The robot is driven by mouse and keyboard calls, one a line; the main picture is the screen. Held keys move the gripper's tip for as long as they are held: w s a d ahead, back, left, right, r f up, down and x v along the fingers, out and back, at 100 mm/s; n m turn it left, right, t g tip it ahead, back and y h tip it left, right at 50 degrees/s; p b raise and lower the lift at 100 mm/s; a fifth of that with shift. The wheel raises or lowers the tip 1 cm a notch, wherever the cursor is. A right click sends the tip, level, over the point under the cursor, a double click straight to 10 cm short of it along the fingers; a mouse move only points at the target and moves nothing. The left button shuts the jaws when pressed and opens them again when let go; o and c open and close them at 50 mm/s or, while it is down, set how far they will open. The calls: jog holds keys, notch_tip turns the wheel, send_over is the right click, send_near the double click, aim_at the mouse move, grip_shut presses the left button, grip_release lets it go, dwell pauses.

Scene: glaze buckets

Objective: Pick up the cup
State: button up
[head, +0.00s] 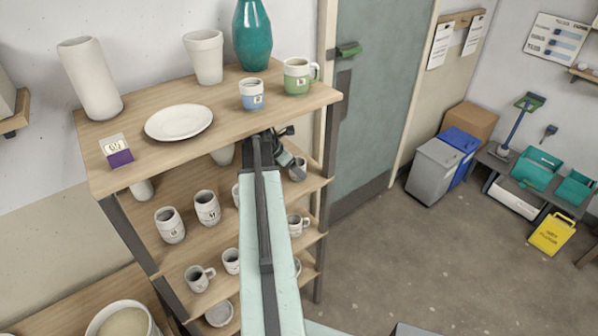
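Several cups stand on a wooden shelf unit. On the top board are a white and blue cup (251,95) and a white and green mug (297,77) with a handle. A small grey cup (298,170) is on the board below, near its right end. My gripper (289,158) is at the far end of my arm, below the top board's front edge and close to the grey cup. Its fingers are small and partly hidden, so I cannot tell whether they are open or touch the cup. Two pale labelled cups (207,207) stand further left on the lower board.
The top board also holds a white plate (179,122), a teal vase (252,38), a tall white cylinder (90,80), a white tumbler (204,57) and a purple-white box (116,151). Grey and blue bins (434,170) stand at right. The floor between is clear.

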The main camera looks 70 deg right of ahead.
aim_at(300, 161)
jog(key=s+d+f+b, duration=0.2)
jog(key=d+f+b, duration=0.1)
jog(key=shift+d, duration=0.15)
jog(key=shift+s+r, duration=0.1)
jog(key=shift+r, duration=0.15)
jog(key=c, duration=1.6)
jog(key=shift+r+p, duration=0.15)
jog(key=shift+p, duration=0.2)
